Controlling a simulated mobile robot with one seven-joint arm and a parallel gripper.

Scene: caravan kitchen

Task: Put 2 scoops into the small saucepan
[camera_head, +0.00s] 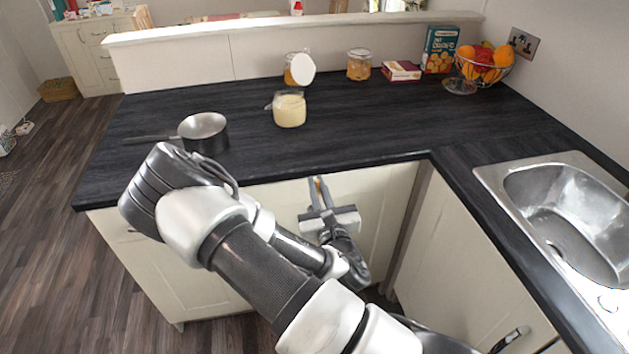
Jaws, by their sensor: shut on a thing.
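The small saucepan (203,133) stands upright on the left of the dark worktop, its long dark handle pointing left. Its inside looks empty from here. An open glass jar (290,112) of pale yellow contents stands near the middle of the worktop, with a small bit jutting out at its left rim. My gripper (317,190) is low in front of the counter's cupboard doors, below the worktop edge and in front of the jar. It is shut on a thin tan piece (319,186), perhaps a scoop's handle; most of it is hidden.
Behind stand a white round lid (303,69), an amber-filled jar (291,76), another jar (359,66), a small box (400,71), a cracker box (440,50) and a fruit basket (483,65). A sink (565,215) is at right. The worktop front is clear.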

